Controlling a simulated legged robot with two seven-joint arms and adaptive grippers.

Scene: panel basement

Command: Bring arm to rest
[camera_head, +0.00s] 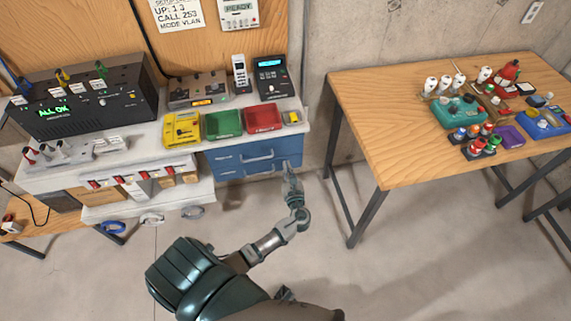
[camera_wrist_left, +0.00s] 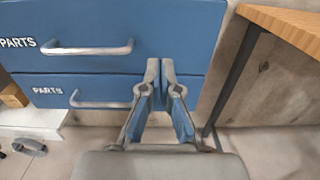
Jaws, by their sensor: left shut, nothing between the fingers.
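My left arm reaches up from the bottom of the head view. Its left gripper (camera_head: 291,178) is in front of the right end of the blue drawers (camera_head: 229,160), over the floor gap by the wooden table. In the left wrist view the two fingers of the gripper (camera_wrist_left: 160,68) are together at the tips and hold nothing. Behind them are the blue drawer fronts (camera_wrist_left: 190,22), marked PARTS, with two metal handles. I cannot tell whether the fingertips touch the drawer front. My right gripper is not in view.
A workbench with a black panel (camera_head: 90,100), and yellow, green (camera_head: 223,123) and red bins, stands left. The floor (camera_head: 420,270) at lower right is clear.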

